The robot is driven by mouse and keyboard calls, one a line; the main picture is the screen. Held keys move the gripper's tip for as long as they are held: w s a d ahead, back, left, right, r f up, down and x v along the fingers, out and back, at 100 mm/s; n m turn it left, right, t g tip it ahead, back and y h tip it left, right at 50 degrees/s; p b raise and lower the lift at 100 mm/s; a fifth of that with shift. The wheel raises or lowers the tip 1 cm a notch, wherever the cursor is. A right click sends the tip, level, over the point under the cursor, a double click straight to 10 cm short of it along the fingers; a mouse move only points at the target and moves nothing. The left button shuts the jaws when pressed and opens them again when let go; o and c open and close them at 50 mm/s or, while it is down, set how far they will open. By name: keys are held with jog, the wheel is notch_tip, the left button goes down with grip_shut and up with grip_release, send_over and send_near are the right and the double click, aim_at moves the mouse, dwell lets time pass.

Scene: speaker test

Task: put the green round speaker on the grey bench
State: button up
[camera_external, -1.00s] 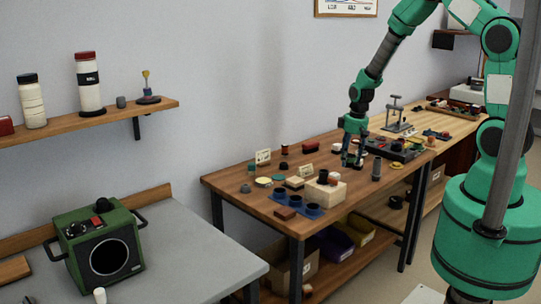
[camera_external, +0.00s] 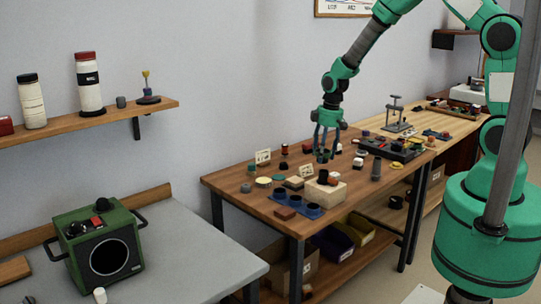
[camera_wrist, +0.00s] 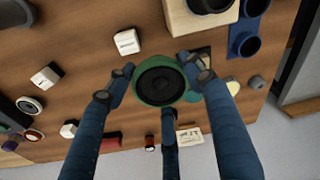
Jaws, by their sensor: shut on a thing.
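The green round speaker (camera_wrist: 161,84) has a dark cone and a green rim. In the wrist view it sits between the blue fingers of my gripper (camera_wrist: 157,70), which is shut on it. In the external view my gripper (camera_external: 323,153) hangs over the wooden table, with the speaker small and dark at its fingertips. The exact gap to the tabletop is hard to tell. The grey bench (camera_external: 205,253) stands at the lower left, apart from the wooden table.
On the grey bench are a green box with a round dark front (camera_external: 107,253) and a small white cylinder (camera_external: 100,295). The bench's right part is clear. The wooden table (camera_external: 233,184) holds several small parts, a pale block (camera_external: 338,193) and blue cups. A wall shelf (camera_external: 150,106) is above.

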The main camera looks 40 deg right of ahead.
jog(key=s+a+n+p, duration=0.1)
jog(key=s+a+n, duration=0.15)
jog(key=a, duration=1.05)
jog(key=s+a+n, duration=0.1)
jog(key=a+n, duration=0.3)
jog(key=a, duration=1)
jog(key=s+a+n+p, duration=0.1)
jog(key=s+a+n, duration=0.1)
jog(key=s+a, duration=0.35)
jog(key=s+a+n+g, duration=0.1)
jog(key=s+a, duration=0.1)
jog(key=a, duration=0.6)
jog(key=s+a+n+p, duration=0.1)
jog(key=s+a+n, duration=0.1)
jog(key=s+a, duration=0.35)
jog(key=shift+y, duration=0.4)
jog(key=f, duration=0.3)
jog(key=w+a+f, duration=0.1)
jog(key=f, duration=0.5)
jog(key=shift+w+a, duration=0.35)
jog(key=w+a, duration=0.3)
jog(key=w+a+f+b, duration=0.1)
jog(key=w+a, duration=0.7)
jog(key=shift+w+a+f+b, duration=0.15)
jog(key=shift+a+f+b, duration=0.1)
jog(key=shift+b, duration=0.1)
jog(key=shift+d, duration=0.1)
